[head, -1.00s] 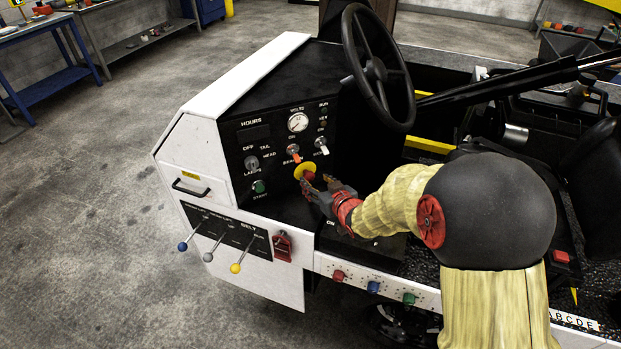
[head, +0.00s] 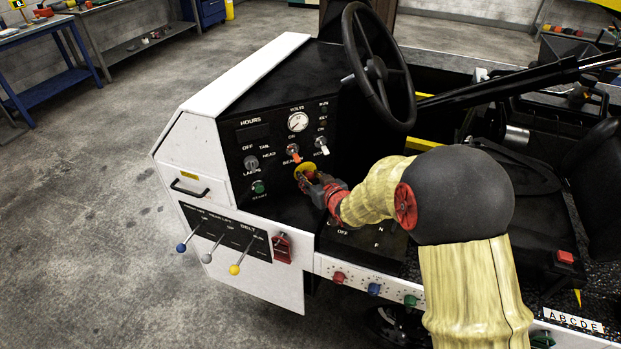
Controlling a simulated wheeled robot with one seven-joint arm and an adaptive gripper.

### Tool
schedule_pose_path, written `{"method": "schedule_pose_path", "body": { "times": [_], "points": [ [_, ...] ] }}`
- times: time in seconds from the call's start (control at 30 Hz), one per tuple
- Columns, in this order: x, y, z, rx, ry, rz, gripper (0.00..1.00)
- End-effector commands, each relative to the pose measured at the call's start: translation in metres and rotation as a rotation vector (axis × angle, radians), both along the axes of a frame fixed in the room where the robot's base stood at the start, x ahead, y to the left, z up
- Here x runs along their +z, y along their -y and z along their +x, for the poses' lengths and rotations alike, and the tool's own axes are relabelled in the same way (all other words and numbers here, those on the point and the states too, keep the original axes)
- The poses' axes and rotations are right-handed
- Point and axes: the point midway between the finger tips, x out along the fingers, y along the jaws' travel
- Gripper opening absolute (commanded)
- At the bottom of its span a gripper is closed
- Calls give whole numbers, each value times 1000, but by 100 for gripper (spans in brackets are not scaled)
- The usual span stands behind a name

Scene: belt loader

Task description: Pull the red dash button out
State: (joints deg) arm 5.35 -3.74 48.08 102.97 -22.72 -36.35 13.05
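The red dash button sits on a yellow round plate (head: 304,169) low on the right of the black dash panel (head: 262,150). My gripper (head: 304,184) is at the button, its fingers in front of the plate. The fingers hide most of the button, so I cannot tell whether they are open around it or shut on it. My arm reaches in from the right, with the red wrist part just behind the fingers.
Toggle switches (head: 293,154) and a volt gauge (head: 298,122) are just above the button. The green start button (head: 258,187) is to its left. The steering wheel (head: 378,68) stands above right. Belt levers (head: 235,269) stick out below.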

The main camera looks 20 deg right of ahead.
Motion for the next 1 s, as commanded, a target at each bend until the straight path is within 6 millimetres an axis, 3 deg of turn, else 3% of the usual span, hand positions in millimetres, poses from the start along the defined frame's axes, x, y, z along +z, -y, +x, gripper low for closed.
{"method": "schedule_pose_path", "body": {
  "times": [0.57,1.0],
  "points": [
    [0,0,0,0,0,0,1],
    [0,1,-7,0,-1,0,0]
  ]
}}
